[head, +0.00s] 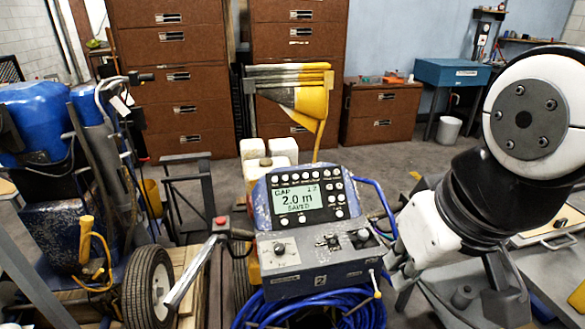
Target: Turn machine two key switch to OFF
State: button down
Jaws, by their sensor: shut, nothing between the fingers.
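Machine two is a line striper with a blue-grey control console (312,268) marked "2" on its front. Its lit display (300,198) reads "2.0 m" and "SAVED". My gripper (397,262) is shut and empty, just right of the console, apart from the right switch. Its fingertips are partly hard to make out.
A handlebar with a red button (221,221) sticks out left of the console. Coiled blue hose (310,312) hangs below it. Another blue machine (60,200) stands at the left. Brown cabinets (170,75) line the back. A grey worktop (550,255) lies at the right.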

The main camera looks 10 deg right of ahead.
aim_at(363, 234)
jog(key=z, duration=0.4)
jog(key=i+l+u, duration=0.2)
jog(key=i, duration=0.2)
jog(key=i+u, duration=0.2)
jog(key=i, duration=0.25)
